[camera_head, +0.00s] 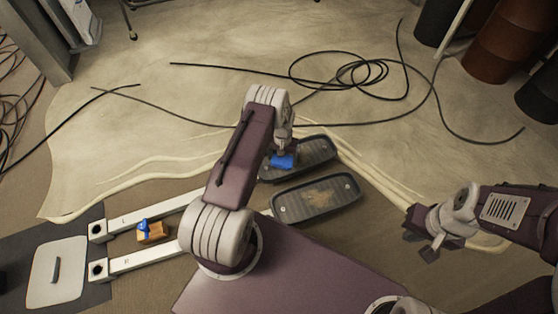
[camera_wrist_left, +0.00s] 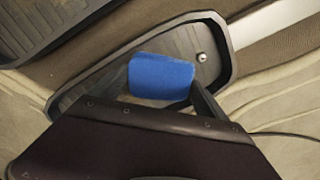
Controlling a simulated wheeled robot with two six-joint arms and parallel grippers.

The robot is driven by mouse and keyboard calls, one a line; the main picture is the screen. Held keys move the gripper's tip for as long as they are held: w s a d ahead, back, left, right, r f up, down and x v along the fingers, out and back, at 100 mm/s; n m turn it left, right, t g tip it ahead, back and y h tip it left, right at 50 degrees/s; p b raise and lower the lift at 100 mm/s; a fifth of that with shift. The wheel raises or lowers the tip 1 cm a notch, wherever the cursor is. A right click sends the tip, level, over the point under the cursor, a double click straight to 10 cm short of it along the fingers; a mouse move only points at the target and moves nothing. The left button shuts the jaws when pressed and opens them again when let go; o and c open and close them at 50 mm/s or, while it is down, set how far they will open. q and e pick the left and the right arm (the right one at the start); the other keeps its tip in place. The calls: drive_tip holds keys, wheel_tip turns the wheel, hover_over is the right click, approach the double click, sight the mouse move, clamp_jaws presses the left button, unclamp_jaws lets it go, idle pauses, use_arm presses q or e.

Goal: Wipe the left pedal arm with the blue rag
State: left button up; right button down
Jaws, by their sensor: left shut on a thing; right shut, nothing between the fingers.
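My left gripper (camera_head: 283,151) is shut on a blue rag (camera_head: 285,162) over the far pedal plate (camera_head: 314,148). In the left wrist view, the rag (camera_wrist_left: 160,82) is between the fingers, in front of the dark pedal plate (camera_wrist_left: 182,45); I cannot tell if it touches. The left pedal arm (camera_head: 160,211) is the white bar marked L; my left arm hides its middle. Its white bar also shows in the left wrist view (camera_wrist_left: 275,32). My right gripper (camera_head: 428,248) is shut and empty, right of the pedals.
The white bar marked R (camera_head: 145,260) runs parallel, with a brown-smudged near pedal plate (camera_head: 317,198). Black cable (camera_head: 350,75) coils on the floor behind. Drums (camera_head: 510,40) stand back right.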

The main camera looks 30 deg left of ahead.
use_arm(q)
drive_tip(key=shift+w+d+f, duration=0.25)
drive_tip(key=shift+w+d, duration=0.1)
drive_tip(key=shift+w, duration=0.05)
drive_tip(key=shift+w+d+r+b, duration=0.2)
drive_tip(key=shift+w+d+b, duration=0.05)
drive_tip(key=shift+w+b, duration=0.1)
drive_tip(key=shift+w+d+f+b, duration=0.35)
drive_tip(key=shift+w+d+b, duration=0.4)
drive_tip(key=shift+b, duration=0.5)
drive_tip(key=shift+w+d+b, duration=0.2)
drive_tip(key=shift+w+b, duration=0.1)
drive_tip(key=shift+w, duration=0.05)
drive_tip(key=shift+w+d+r, duration=0.2)
use_arm(e)
wheel_tip(320, 180, down, 5)
drive_tip(key=shift+r, duration=0.15)
use_arm(q)
drive_tip(key=shift+w+d+f+b, duration=0.15)
drive_tip(key=shift+w+d+b, duration=0.55)
drive_tip(key=shift+w+b, duration=0.35)
drive_tip(key=shift+w+d, duration=0.3)
drive_tip(key=shift+d, duration=0.1)
drive_tip(key=shift+c, duration=0.5)
drive_tip(key=shift+w+d+f, duration=0.15)
drive_tip(key=shift+w+d, duration=1)
drive_tip(key=shift+w, duration=0.15)
use_arm(e)
wheel_tip(320, 180, down, 2)
drive_tip(key=shift+f, duration=0.1)
